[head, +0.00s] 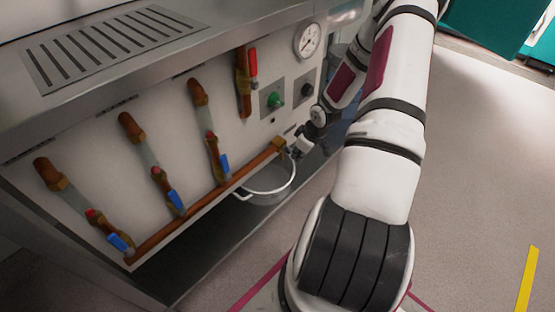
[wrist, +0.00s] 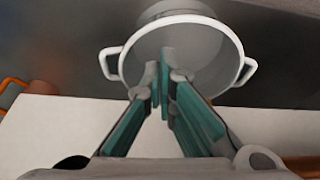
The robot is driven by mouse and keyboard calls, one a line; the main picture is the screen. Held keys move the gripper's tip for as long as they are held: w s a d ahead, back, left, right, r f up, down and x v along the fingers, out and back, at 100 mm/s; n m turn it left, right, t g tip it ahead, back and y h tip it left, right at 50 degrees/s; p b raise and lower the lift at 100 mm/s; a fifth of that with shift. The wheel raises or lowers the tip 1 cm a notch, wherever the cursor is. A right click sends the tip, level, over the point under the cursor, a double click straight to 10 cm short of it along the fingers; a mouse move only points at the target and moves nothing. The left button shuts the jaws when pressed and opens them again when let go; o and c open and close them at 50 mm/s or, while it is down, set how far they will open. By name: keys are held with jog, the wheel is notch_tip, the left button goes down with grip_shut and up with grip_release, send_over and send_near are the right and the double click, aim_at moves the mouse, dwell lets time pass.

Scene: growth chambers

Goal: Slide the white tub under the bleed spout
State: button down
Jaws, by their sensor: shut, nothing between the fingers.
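The white tub (head: 270,196) has two side handles and sits on the dark lower shelf, below the right end of the copper pipe. It also shows in the wrist view (wrist: 208,58), open side facing the camera, with a handle on each side. My gripper (head: 297,150) is at the pipe's right end, above the tub. In the wrist view its teal fingers (wrist: 162,75) are shut and empty, their tips overlapping the tub's opening. I cannot tell whether they touch the tub. The bleed spout cannot be clearly made out; a brass fitting (head: 279,145) ends the pipe.
The copper pipe (head: 190,219) runs along the panel's lower edge. Several valves with red and blue handles, a gauge (head: 309,40) and a green knob (head: 275,99) are on the panel. The dark shelf (head: 200,262) is bare left of the tub. Open floor lies right.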

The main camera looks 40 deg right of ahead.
jog(key=b+x, duration=0.5)
jog(key=x, duration=0.5)
jog(key=shift+w+f, duration=0.25)
jog(key=shift+w, duration=0.15)
